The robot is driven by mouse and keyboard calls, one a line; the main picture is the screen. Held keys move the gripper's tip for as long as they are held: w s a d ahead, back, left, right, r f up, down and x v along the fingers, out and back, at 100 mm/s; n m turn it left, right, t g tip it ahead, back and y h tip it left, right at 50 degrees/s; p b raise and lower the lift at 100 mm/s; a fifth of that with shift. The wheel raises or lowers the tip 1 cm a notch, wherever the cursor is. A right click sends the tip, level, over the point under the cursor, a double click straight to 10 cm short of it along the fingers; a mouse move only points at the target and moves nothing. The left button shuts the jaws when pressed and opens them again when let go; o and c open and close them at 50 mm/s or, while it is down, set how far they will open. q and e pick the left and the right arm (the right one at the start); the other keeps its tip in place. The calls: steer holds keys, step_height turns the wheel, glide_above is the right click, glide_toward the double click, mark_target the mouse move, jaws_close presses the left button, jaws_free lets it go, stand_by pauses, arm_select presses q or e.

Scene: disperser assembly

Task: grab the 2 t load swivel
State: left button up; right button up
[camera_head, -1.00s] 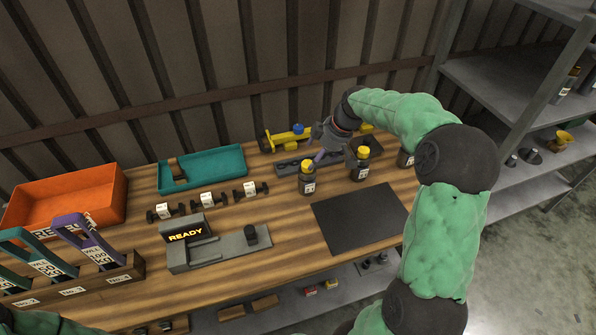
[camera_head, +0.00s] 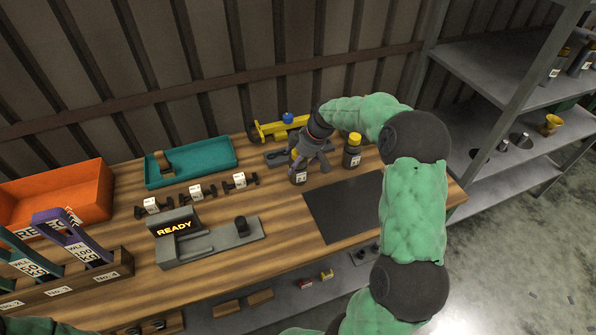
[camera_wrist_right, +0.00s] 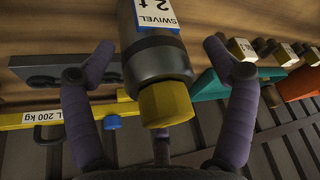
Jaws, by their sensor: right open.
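The 2 t load swivel (camera_wrist_right: 155,60) is a dark cylinder with a yellow top and a white label reading "SWIVEL 2 t" in the right wrist view. In the head view it stands on the wooden bench, where its labelled lower part (camera_head: 299,178) shows below my right gripper (camera_head: 309,163). My right gripper (camera_wrist_right: 158,55) is open, with its purple fingers on either side of the swivel. Gaps show between the fingers and the body, so it is not clamped. My left gripper is out of view.
A similar yellow-topped swivel (camera_head: 352,152) stands close on the right. A black mat (camera_head: 345,208) lies in front. Behind are a grey holder (camera_head: 277,158) and a yellow tool (camera_head: 275,128). Left are small labelled weights (camera_head: 196,192), a READY device (camera_head: 205,242) and a teal tray (camera_head: 215,162).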

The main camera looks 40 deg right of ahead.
steer(key=c, duration=1.4)
steer(key=shift+r, duration=0.15)
steer(key=shift+c, duration=1.3)
steer(key=shift+r, duration=0.1)
